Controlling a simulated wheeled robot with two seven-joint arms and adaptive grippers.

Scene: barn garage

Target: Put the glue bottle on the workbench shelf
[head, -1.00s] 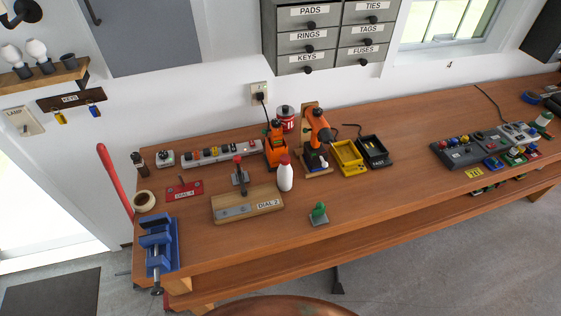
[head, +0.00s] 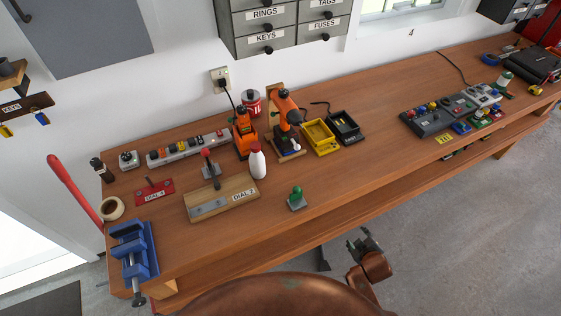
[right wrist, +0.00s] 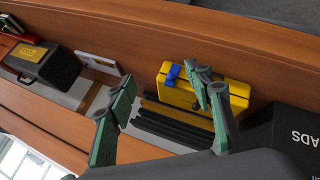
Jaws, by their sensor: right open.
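The glue bottle (head: 257,162), white with a red cap, stands upright on the workbench top (head: 345,180), just behind the wooden DIAL 2 board. The workbench shelf (head: 340,208) shows as a lower wooden strip under the front edge of the top. My right gripper (head: 365,243) is in front of the bench, to the right of the bottle and well apart from it. In the right wrist view its green fingers (right wrist: 160,78) are spread and empty. The bottle cannot be made out in that view. My left gripper is not in view.
Near the bottle are an orange drill (head: 287,115), a yellow tray (head: 319,137), a green-knobbed piece (head: 297,198) and a blue vise (head: 132,252). The right wrist view shows a yellow case (right wrist: 180,88), black bars (right wrist: 172,128) and a black box (right wrist: 45,68).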

